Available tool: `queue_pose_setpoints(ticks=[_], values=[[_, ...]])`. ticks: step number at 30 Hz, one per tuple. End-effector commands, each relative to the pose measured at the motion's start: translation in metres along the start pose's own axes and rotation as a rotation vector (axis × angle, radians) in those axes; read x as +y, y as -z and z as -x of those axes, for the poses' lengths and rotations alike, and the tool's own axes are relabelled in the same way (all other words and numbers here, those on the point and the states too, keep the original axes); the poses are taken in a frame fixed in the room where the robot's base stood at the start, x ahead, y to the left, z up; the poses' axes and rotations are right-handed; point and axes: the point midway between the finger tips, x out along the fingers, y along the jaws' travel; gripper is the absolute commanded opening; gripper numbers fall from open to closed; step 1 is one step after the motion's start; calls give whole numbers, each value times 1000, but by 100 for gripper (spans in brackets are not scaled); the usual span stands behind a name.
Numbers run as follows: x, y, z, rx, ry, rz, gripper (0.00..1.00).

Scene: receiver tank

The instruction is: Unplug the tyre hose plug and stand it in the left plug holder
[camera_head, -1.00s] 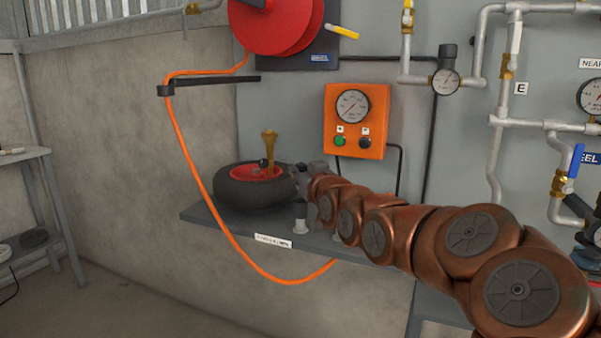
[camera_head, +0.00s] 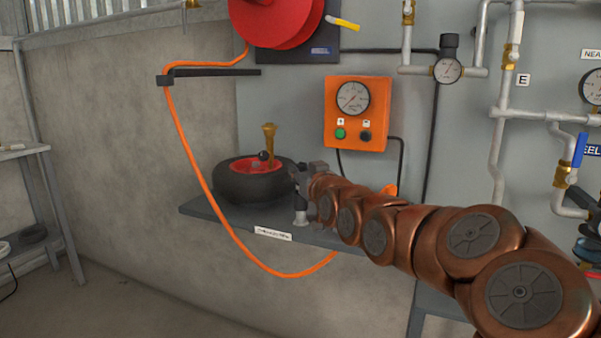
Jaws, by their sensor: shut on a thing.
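My gripper (camera_head: 300,188) is just right of the black tyre (camera_head: 251,188) with the red hub, over the shelf. It is shut on what I take to be the tyre hose plug, but the jaws are small and the plug's outline is not clear. My arm hides the shelf to the right. A brass piece (camera_head: 269,145) stands up at the tyre's hub.
An orange hose (camera_head: 201,183) hangs in a loop before the shelf (camera_head: 225,222) and passes behind my arm. An orange gauge box (camera_head: 357,113) with black lines is on the wall above. A red reel (camera_head: 275,22) is at the top.

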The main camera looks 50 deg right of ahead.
Motion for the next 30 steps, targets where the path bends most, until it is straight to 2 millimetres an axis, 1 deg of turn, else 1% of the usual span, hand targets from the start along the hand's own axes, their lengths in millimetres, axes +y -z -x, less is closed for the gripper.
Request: queue_pose_setpoints(ticks=[3, 15, 30], values=[[0, -3, 0, 0, 0, 0, 0], [0, -3, 0, 1, 0, 0, 0], [0, -13, 0, 1, 0, 0, 0]])
